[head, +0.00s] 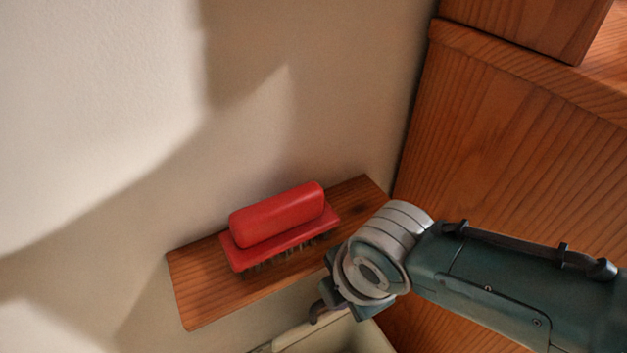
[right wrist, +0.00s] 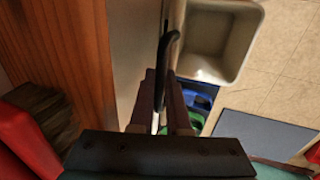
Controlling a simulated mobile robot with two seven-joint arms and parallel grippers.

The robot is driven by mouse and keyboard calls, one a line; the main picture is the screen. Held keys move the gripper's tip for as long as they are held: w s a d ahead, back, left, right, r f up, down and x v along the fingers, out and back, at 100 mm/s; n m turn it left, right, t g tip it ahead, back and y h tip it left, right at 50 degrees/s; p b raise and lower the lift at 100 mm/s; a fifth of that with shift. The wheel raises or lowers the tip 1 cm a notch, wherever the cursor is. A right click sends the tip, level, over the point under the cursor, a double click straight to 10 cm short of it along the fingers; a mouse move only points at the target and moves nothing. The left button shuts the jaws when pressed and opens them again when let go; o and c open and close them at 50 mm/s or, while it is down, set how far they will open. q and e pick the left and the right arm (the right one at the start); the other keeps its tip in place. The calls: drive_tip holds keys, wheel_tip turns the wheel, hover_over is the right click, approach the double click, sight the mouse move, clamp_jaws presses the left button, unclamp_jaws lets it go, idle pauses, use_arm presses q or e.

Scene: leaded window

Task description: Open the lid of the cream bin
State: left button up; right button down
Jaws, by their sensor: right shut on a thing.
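The cream bin shows in the right wrist view as an open, pale hollow (right wrist: 215,38) with a rounded rim. In the head view only a bit of it (head: 374,341) shows at the bottom edge. Its lid appears as a thin pale strip (head: 290,337) seen nearly edge-on, raised off the opening. My right gripper (right wrist: 162,100) is shut on the lid's dark curved handle (right wrist: 170,50), which runs up between the fingers. In the head view my right wrist hides most of this grip. My left gripper is in neither view.
A red brush (head: 280,218) lies bristles down on a wooden wall shelf (head: 205,300), close beside my right wrist. A wooden cabinet (head: 500,120) stands at the right. Blue and green things (right wrist: 198,100) show below the bin in the wrist view, beside tiled floor (right wrist: 290,60).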

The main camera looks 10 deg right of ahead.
idle(0.4)
drive_tip(key=c, duration=1.4)
unclamp_jaws()
drive_tip(key=o, duration=0.3)
drive_tip(key=shift+w+a+r, duration=0.1)
drive_tip(key=shift+w+a, duration=0.05)
drive_tip(key=shift+w, duration=0.05)
drive_tip(key=shift+o, duration=1.1)
drive_tip(key=shift+s, duration=0.1)
